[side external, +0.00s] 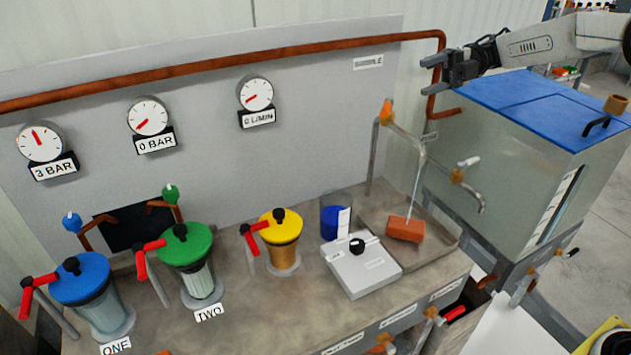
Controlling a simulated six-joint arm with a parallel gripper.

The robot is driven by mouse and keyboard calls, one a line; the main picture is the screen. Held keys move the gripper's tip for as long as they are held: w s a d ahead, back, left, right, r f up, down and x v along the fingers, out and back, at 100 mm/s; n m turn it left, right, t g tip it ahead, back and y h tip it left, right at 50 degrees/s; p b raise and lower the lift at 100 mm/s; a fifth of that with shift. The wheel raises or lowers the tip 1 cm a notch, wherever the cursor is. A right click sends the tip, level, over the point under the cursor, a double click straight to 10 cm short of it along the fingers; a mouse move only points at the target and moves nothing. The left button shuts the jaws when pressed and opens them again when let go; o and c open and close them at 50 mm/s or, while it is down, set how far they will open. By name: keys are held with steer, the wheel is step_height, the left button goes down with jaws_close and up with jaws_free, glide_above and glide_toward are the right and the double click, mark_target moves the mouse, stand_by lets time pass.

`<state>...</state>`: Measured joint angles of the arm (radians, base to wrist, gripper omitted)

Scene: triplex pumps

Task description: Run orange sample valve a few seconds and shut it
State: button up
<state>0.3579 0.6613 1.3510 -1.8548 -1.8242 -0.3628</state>
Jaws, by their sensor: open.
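The orange valve (386,112) sits on top of a bent grey pipe above the bench sink. A thin pale stream (414,182) runs down from the pipe's spout (419,152) towards an orange-brown block (405,229) in the shallow sink tray (447,244). My gripper (429,74) is open and empty at the upper right. It points left, beside the vertical copper pipe and above the tank's left edge, apart from the orange valve. A second tap (457,176) with an orange body and a white handle is on the tank side.
A blue-lidded tank (503,150) stands at the right. Blue (80,283), green (186,246) and yellow (280,228) capped pumps with red handles stand along the bench. A grey box (361,272) and blue-filled beaker (334,216) are left of the sink. A copper pipe (230,58) crosses the back panel.

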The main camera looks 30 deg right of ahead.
steer(key=shift+s+r, duration=0.4)
steer(key=shift+s, duration=0.45)
